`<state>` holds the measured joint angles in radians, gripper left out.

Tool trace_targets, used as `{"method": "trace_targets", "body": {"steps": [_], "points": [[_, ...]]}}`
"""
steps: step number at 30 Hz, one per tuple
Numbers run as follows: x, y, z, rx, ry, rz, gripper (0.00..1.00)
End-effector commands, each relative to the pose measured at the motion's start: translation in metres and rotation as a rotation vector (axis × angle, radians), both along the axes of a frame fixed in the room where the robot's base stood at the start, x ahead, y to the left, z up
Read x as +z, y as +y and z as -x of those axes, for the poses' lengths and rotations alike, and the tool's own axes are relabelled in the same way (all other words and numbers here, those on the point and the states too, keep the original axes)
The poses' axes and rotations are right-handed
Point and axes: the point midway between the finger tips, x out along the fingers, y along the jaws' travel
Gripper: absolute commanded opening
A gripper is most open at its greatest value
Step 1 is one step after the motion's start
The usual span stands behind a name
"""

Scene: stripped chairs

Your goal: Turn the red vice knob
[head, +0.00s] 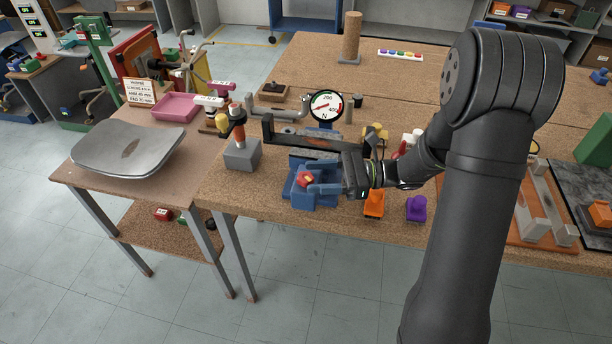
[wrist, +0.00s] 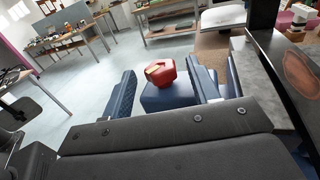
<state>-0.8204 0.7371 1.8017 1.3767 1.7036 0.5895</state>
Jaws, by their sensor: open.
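The red vice knob (head: 305,180) has a yellow mark on it and sits on a blue vice (head: 301,199) at the front edge of the wooden bench. My gripper (head: 319,178) reaches in from the right, with its blue fingers pointing left towards the knob. It is open and holds nothing. In the wrist view the red knob (wrist: 165,74) shows on a blue block (wrist: 166,97), between the lines of the two fingers, with gaps on both sides. I cannot tell how far the fingertips reach along the knob.
A grey block with an orange-and-red handle (head: 241,153) stands left of the vice. A dark bar frame (head: 292,136) and a round dial (head: 325,106) stand behind it. An orange clamp (head: 373,204) and a purple one (head: 416,208) are to the right. Open floor lies in front.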

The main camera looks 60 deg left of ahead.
Motion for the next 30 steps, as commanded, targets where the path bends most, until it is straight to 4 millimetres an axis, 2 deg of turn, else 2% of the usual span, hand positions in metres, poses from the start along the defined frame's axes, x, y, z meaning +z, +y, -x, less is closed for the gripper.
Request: {"method": "trace_targets", "body": {"steps": [1, 6, 17, 18, 24, 25, 30], "points": [[0.0, 0.004, 0.008, 0.004, 0.0, 0.001, 0.55], [0.0, 0.012, 0.022, 0.002, 0.0, 0.001, 0.55], [0.0, 0.015, 0.027, -0.001, -0.001, 0.0, 0.55], [0.0, 0.015, 0.026, -0.001, -0.001, 0.0, 0.53], [0.0, 0.015, 0.026, 0.0, -0.001, 0.0, 0.14], [0.0, 0.015, 0.026, 0.0, -0.001, 0.0, 0.1], [0.0, 0.015, 0.026, -0.007, 0.0, 0.001, 0.1]]}}
